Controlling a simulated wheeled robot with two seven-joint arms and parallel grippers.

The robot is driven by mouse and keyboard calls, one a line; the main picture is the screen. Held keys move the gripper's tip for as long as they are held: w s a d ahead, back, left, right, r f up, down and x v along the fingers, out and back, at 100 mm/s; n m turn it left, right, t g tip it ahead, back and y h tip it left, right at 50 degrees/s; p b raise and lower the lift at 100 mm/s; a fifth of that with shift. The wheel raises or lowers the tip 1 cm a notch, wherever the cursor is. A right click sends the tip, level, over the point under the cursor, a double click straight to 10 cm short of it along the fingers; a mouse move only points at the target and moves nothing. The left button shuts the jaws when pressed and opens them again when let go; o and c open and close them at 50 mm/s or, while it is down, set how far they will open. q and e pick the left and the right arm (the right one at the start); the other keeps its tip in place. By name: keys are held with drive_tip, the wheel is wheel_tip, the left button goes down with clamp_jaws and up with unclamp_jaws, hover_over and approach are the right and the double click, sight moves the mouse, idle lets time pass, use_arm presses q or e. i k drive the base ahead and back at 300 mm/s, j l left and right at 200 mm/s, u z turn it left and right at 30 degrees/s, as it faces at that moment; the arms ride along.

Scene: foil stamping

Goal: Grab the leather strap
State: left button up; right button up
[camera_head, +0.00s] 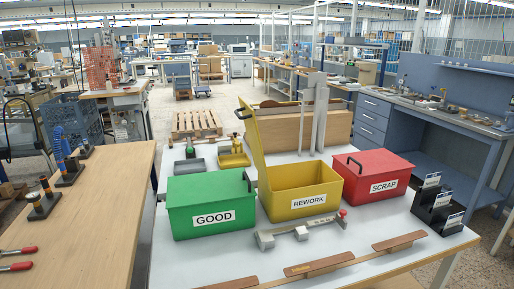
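Brown strips that look like leather lie in a diagonal row along the front of the white table: one at the right (400,241), one in the middle (318,265) and one at the left (232,284), cut by the bottom edge. A thin pale strip seems to run between them. I cannot tell whether they are one strap or separate pieces. Neither of my grippers shows in the head view.
Behind the strips lies a grey gauge-like tool (302,230) with a red knob. Behind it stand a closed green GOOD box (207,198), an open yellow REWORK box (301,203) and a closed red SCRAP box (371,181). Black labelled holders (437,210) stand right. A wooden table (95,215) is left.

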sight(403, 239)
drive_tip(key=i+l, duration=0.8)
